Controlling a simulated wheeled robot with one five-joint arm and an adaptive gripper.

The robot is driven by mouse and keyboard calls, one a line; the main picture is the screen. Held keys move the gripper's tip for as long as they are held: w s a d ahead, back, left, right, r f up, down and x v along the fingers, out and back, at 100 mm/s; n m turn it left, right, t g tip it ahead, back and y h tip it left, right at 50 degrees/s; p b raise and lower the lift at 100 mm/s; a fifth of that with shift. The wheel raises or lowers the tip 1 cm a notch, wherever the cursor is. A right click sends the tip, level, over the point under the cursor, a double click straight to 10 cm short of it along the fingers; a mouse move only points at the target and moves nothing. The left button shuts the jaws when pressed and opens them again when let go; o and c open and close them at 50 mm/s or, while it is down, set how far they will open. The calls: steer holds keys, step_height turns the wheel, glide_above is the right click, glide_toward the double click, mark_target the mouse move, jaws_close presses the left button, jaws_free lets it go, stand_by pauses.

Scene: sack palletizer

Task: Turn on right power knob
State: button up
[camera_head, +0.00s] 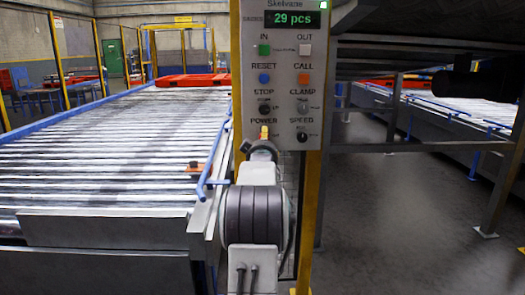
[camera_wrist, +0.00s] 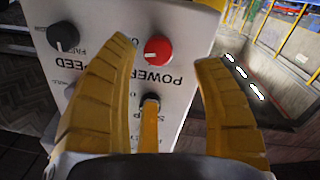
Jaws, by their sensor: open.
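The control panel (camera_head: 283,75) stands upright ahead, its display reading 29 pcs. The red power knob (camera_wrist: 158,48) sits by the upside-down POWER label in the wrist view. In the head view my gripper (camera_head: 264,134) covers the spot below the POWER label, so the knob is hidden there. In the wrist view my gripper (camera_wrist: 164,52) has its two yellow fingers spread, one on each side of the red knob, with nothing held. The fingers look apart from the knob; the depth gap is hard to judge. A narrow yellow part with a dark end shows between them.
The black speed knob (camera_wrist: 63,37) is left of the power knob in the wrist view and right of my gripper in the head view (camera_head: 302,137). A roller conveyor (camera_head: 110,140) lies left. A yellow post (camera_head: 312,215) stands beside the panel. Floor is open at right.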

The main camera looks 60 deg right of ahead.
steer(key=shift+v, duration=2.75)
